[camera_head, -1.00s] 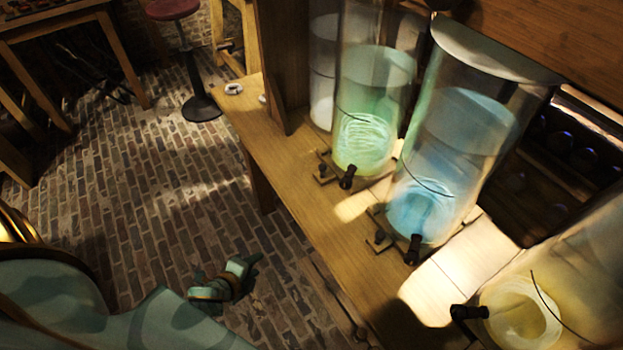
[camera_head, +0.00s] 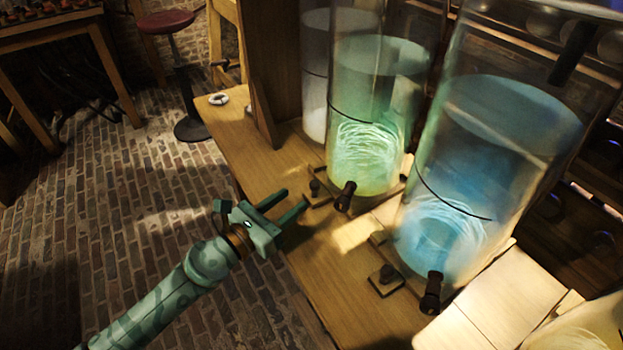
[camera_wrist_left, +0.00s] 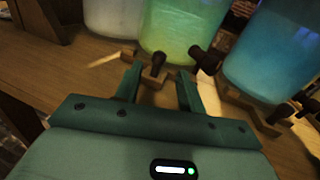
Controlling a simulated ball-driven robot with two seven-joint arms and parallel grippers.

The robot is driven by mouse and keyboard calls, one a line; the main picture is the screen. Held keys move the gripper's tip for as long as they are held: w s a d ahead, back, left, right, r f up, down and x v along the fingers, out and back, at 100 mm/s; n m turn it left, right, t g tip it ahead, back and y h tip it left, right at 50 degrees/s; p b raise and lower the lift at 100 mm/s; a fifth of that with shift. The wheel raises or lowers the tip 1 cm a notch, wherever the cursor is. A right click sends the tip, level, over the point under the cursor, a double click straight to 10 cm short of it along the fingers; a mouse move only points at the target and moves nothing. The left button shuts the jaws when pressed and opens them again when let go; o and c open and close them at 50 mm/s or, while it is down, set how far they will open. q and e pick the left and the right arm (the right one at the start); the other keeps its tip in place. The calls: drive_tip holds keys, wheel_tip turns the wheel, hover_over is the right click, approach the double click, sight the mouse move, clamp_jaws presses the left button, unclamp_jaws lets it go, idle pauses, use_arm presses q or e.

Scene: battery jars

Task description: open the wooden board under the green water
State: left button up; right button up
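The jar of green water (camera_head: 370,120) stands on the wooden bench, with a dark tap (camera_head: 344,196) at its base. The wooden board (camera_head: 378,208) lies under this jar, and its small dark knob (camera_head: 315,187) shows at the front left. My left gripper (camera_head: 294,204) is open and empty, just in front of the knob and a little apart from it. In the left wrist view the open fingers (camera_wrist_left: 158,80) point at the knob and the green jar (camera_wrist_left: 168,28). My right gripper is not in view.
A blue jar (camera_head: 490,150) with its own tap (camera_head: 431,293) and board knob (camera_head: 388,273) stands to the right. A pale jar (camera_head: 315,90) stands behind left. The bench (camera_head: 345,290) is clear at its front. A stool (camera_head: 167,22) stands on the brick floor.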

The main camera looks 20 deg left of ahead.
sight(311, 187)
use_arm(q)
drive_tip(key=x, duration=0.8)
drive_tip(key=shift+w+d+f, duration=0.15)
clamp_jaws()
